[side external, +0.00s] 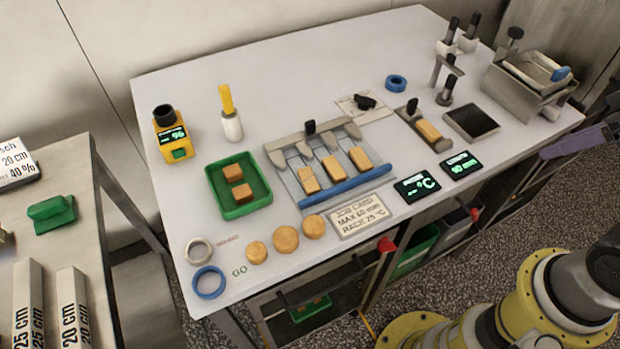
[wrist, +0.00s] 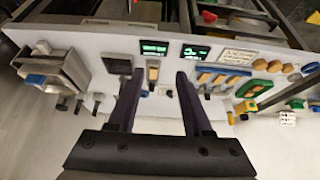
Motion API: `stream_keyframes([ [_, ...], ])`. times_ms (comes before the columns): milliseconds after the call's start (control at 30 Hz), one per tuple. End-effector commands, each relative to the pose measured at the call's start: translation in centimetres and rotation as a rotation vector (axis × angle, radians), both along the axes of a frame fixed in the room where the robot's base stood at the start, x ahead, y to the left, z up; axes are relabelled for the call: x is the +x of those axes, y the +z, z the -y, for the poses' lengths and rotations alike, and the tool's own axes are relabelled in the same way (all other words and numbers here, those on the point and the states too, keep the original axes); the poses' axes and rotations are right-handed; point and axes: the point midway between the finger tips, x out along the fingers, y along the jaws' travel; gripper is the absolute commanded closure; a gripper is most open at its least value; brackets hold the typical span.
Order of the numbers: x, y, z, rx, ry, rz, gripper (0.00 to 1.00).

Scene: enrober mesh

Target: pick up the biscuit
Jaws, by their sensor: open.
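Several biscuits are on the white table. A single oblong biscuit (side external: 429,131) lies on a small grey holder (side external: 411,116); in the wrist view this biscuit (wrist: 153,74) shows between my fingertips, farther off. Three oblong biscuits (side external: 333,167) lie in the slots of a rack with a blue front bar (side external: 345,188). Two brown blocks (side external: 237,184) lie in a green tray (side external: 262,187). Three round biscuits (side external: 286,239) lie along the front edge. My gripper (wrist: 158,74) is open and empty; its dark purple fingers (side external: 577,142) show at the right of the side view, apart from every biscuit.
Two black displays (side external: 416,185) and a job card (side external: 361,216) lie near the front edge. A dark square plate (side external: 471,122) and a metal box (side external: 527,85) stand at the right, beside upright black-handled tools (side external: 447,90). The table's back left is largely clear.

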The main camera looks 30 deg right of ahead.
Motion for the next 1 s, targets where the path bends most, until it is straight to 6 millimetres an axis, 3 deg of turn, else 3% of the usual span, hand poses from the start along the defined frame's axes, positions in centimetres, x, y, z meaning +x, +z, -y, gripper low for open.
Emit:
stream_keyframes([
  [167, 0.0, 0.0, 0.0, 0.0, 0.0, 0.0, 0.5],
  [267, 0.0, 0.0, 0.0, 0.0, 0.0, 0.0, 0.32],
  [300, 0.0, 0.0, 0.0, 0.0, 0.0, 0.0, 0.3],
  [700, -0.3, 0.0, 0.0, 0.036, -0.067, -0.015, 0.3],
  [867, 1.8, 4.1, -0.2, 0.114, -0.203, 0.0, 0.3],
  [1000, 5.4, 7.2, -1.5, 0.171, -0.27, -0.042, 0.3],
])
